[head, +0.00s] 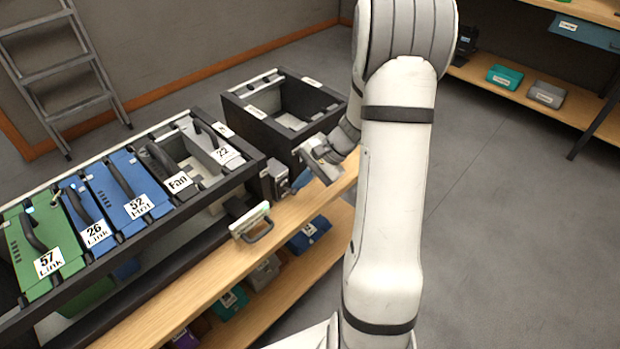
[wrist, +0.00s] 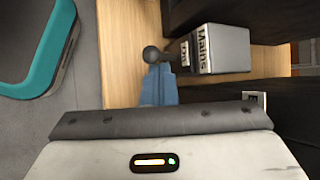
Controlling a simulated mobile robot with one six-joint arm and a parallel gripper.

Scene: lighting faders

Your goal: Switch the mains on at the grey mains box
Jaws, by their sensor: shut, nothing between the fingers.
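The grey mains box (wrist: 220,48) shows in the wrist view with a "Mains" label and a smaller tag beside it that seems to read "On". A lever with a dark ball knob (wrist: 152,54) sticks out from its left side. My gripper (wrist: 158,72) is shut and empty, its blue fingertips right at the knob; I cannot tell whether they touch. In the head view the mains box (head: 273,181) stands on the wooden bench by the dark racks, and my gripper (head: 303,179) is just to its right. The lever is hard to make out there.
A rack of labelled modules (head: 130,190) runs along the bench to the left. A dark open bin (head: 290,105) stands behind the mains box. A handled piece (head: 252,224) sits at the bench's front edge. A teal object (wrist: 35,50) is at the wrist view's left.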

